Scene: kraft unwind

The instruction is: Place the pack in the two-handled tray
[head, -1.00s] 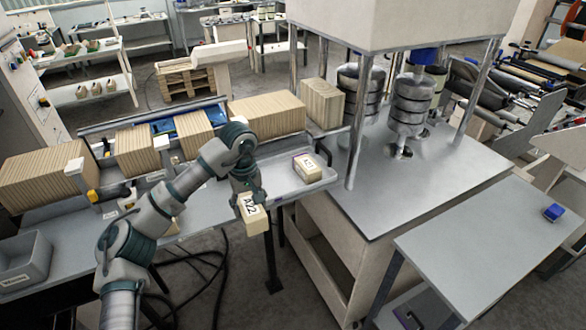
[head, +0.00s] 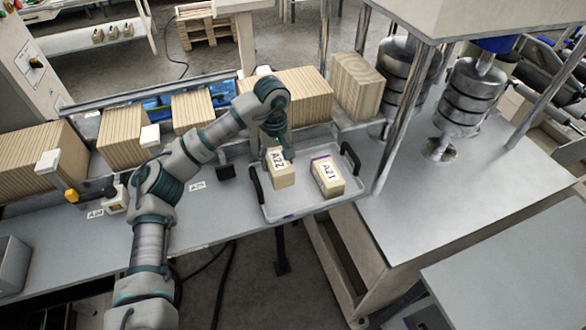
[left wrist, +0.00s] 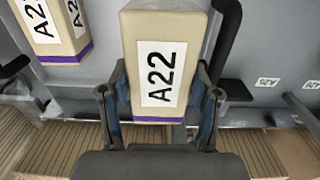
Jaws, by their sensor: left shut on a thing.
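The pack labelled A22 (head: 281,172) is a cream block with a white label and a purple band. My left gripper (head: 277,151) is shut on it, and the left wrist view shows the pack (left wrist: 160,105) between the two fingers (left wrist: 160,112). The two-handled tray (head: 300,203) is grey with black handles at its left and right. The A22 pack is over the left part of the tray; I cannot tell whether it touches the floor. A second pack, A21 (head: 328,178), stands in the right part of the tray. My right gripper is not in view.
Stacks of kraft sheets (head: 289,95) stand behind the tray along the bench (head: 180,232). A metal machine post (head: 402,115) rises close to the tray's right. A grey bin (head: 12,265) is at far left. The tray's front strip is bare.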

